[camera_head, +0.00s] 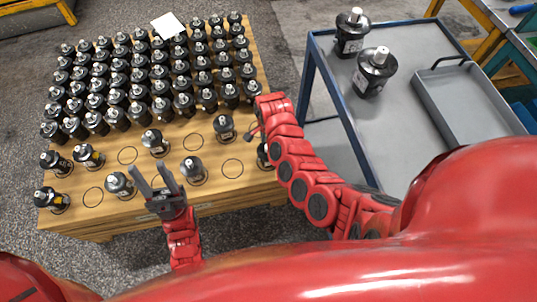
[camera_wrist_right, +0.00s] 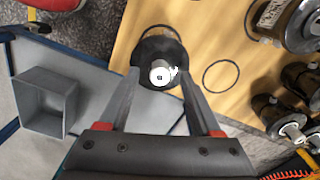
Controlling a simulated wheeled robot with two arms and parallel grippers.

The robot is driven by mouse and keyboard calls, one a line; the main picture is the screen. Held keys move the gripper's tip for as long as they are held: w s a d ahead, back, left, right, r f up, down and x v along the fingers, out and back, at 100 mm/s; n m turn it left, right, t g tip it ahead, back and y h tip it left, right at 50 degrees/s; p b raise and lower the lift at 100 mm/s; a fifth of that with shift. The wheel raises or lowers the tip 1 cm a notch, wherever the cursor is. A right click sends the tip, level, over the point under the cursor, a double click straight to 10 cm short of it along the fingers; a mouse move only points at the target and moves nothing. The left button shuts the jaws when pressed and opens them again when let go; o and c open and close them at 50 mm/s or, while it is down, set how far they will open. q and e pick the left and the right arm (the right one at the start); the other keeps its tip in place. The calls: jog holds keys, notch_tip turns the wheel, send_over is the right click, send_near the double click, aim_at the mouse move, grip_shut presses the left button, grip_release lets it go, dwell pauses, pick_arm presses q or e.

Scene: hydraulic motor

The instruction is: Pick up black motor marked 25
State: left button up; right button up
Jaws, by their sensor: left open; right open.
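Black cylindrical motors with silver shafts stand on a wooden pallet table; I cannot read a 25 on any. One black motor (camera_wrist_right: 160,60) stands upright between the fingers of my right gripper (camera_wrist_right: 159,74), which is open in the right wrist view. What looks like the same motor (camera_head: 265,155) shows at the table's right edge in the head view, partly hidden by my right arm, which also mostly hides that gripper. I cannot tell whether the fingers touch it. My left gripper (camera_head: 152,170) is open and empty over the table's front, between two front-row motors (camera_head: 121,184) (camera_head: 193,170).
The wooden table (camera_head: 220,190) holds dense rows of motors at the back and several drawn circles, some empty, in front. A blue-framed grey cart (camera_head: 395,160) at right holds two motors (camera_head: 351,32) (camera_head: 374,70) and a grey tray (camera_head: 465,105). A grey box (camera_wrist_right: 46,100) shows in the wrist view.

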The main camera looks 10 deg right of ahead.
jog(key=shift+f, duration=0.3)
grip_shut()
dwell(1.3)
